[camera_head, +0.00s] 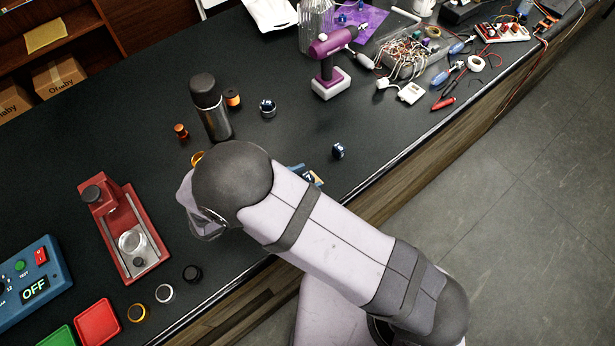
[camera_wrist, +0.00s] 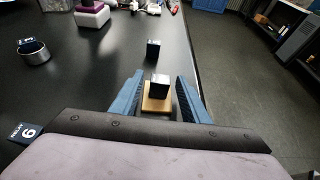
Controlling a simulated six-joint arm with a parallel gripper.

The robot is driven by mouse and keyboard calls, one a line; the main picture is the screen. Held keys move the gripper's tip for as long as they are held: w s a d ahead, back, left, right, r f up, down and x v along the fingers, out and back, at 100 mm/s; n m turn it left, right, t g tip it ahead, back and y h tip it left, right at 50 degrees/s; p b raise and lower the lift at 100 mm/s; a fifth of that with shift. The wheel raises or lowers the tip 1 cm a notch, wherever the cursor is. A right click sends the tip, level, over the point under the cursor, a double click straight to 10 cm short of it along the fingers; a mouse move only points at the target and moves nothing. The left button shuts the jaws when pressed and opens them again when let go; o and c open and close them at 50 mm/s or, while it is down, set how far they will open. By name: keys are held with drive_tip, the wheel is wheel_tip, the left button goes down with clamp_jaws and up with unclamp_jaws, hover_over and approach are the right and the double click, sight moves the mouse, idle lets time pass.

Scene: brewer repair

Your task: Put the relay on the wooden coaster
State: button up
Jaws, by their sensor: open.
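A dark block (camera_wrist: 159,83) with a light upper edge, seemingly the relay, sits on the small wooden coaster (camera_wrist: 154,103) in the wrist view. My gripper (camera_wrist: 160,76) is open, with one blue finger on each side of the block and coaster. Gaps show between the fingers and the block, so it is not gripped. In the head view my arm hides most of this spot. A piece of the block's numbered label (camera_head: 310,177) seems to show beside a blue finger.
Another dark labelled block (camera_wrist: 153,47) stands beyond the coaster. A metal ring (camera_wrist: 34,54) and a dark label plate (camera_wrist: 25,132) lie to the left. In the head view a steel flask (camera_head: 212,112) and a purple tool (camera_head: 328,65) stand farther off. The counter edge is close on the right.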

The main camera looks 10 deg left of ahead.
drive_tip(key=b+v, duration=0.3)
drive_tip(key=v, duration=0.5)
drive_tip(key=shift+s+a, duration=0.25)
drive_tip(key=shift+b+v, duration=0.4)
drive_tip(key=shift+v, duration=0.35)
drive_tip(key=w+d+m+g, duration=0.1)
drive_tip(key=d, duration=0.1)
drive_tip(key=d+m+g, duration=0.2)
drive_tip(key=d, duration=0.1)
drive_tip(key=w+d+m+g, duration=0.1)
drive_tip(key=d, duration=0.1)
drive_tip(key=shift+w+d, duration=0.25)
drive_tip(key=shift+w, duration=0.1)
drive_tip(key=d+m+g, duration=0.1)
drive_tip(key=d+m, duration=0.1)
drive_tip(key=d, duration=0.1)
drive_tip(key=d+m+g, duration=0.2)
drive_tip(key=d, duration=0.1)
drive_tip(key=shift+w+f+g+y, duration=0.1)
drive_tip(key=shift+f+g+y, duration=0.05)
drive_tip(key=shift+g+y, duration=0.15)
drive_tip(key=s+d+m+g+y, duration=0.2)
drive_tip(key=s+d+m+y, duration=0.2)
drive_tip(key=d+m+y, duration=0.5)
drive_tip(key=d+m, duration=0.5)
drive_tip(key=m, duration=0.5)
